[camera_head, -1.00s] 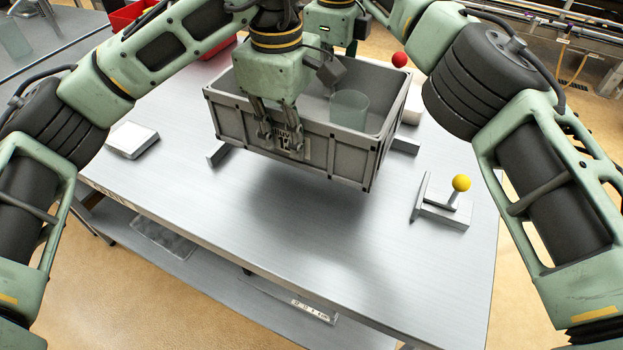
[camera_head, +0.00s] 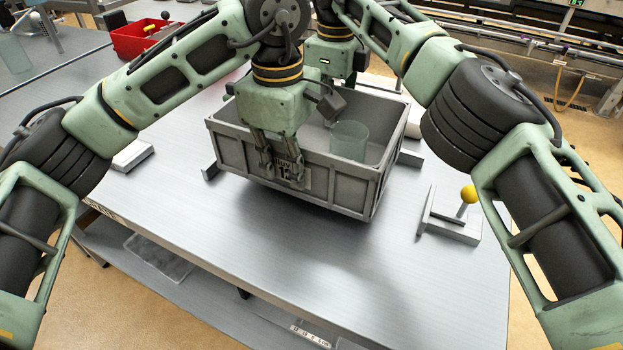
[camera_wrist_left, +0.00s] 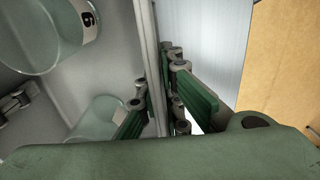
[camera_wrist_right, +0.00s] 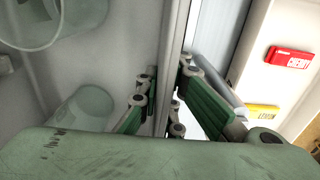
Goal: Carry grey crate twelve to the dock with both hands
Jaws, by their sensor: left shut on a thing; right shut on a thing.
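The grey crate (camera_head: 335,191) is tagged 12 on its near wall and appears level, low over the steel table (camera_head: 320,270); a thin gap seems to remain beneath. My left gripper (camera_head: 278,168) is shut on the near wall; in the left wrist view its fingers (camera_wrist_left: 157,105) straddle the wall. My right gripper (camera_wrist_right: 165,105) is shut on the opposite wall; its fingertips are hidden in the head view. A clear beaker (camera_head: 349,141) stands inside the crate, and the wrist views show two glass vessels.
A yellow-knobbed lever (camera_head: 468,194) on a grey base stands right of the crate. A white block (camera_head: 132,155) lies to the left. A red bin (camera_head: 145,38) is at the back left. The table's front is clear.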

